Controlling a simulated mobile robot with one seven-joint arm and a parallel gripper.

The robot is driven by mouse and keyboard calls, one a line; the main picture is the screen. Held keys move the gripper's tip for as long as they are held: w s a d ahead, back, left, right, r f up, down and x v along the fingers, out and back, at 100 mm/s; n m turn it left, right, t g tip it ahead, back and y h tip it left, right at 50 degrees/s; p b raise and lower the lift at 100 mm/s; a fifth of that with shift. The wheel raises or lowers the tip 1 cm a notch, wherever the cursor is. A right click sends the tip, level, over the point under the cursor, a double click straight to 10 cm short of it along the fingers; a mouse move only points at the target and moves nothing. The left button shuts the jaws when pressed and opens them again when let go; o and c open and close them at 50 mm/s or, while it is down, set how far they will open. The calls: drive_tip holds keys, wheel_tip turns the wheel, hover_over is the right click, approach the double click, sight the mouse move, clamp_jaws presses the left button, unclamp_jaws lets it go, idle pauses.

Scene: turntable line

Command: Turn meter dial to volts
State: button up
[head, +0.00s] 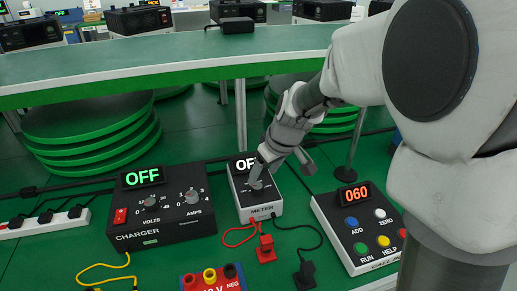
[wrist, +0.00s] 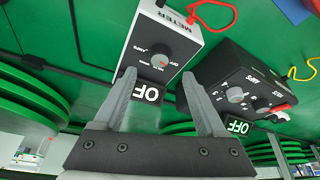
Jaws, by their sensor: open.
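The meter (head: 262,210) is a white box with a dark face, lit display and round dial, standing on the green table in the head view. Its display reads OFF. The meter (wrist: 197,20) shows upside down in the wrist view, with its grey dial (wrist: 160,60) uncovered; I cannot tell exactly where its pointer lies. My gripper (head: 281,174) is over the meter, partly hiding its display and dial in the head view. In the wrist view my gripper (wrist: 159,75) is open and empty, its fingertips spread either side of the dial in the picture, with no clear contact.
A black charger (head: 163,215) with dials and a red switch, also OFF, stands left of the meter. A button box (head: 358,228) showing 060 stands to the right. Red and black leads with plugs (head: 266,248) and a terminal block (head: 212,279) lie in front.

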sight(257, 185)
drive_tip(key=b+x, duration=0.1)
drive_tip(key=x, duration=0.5)
drive_tip(key=shift+w+f, duration=0.15)
clamp_jaws()
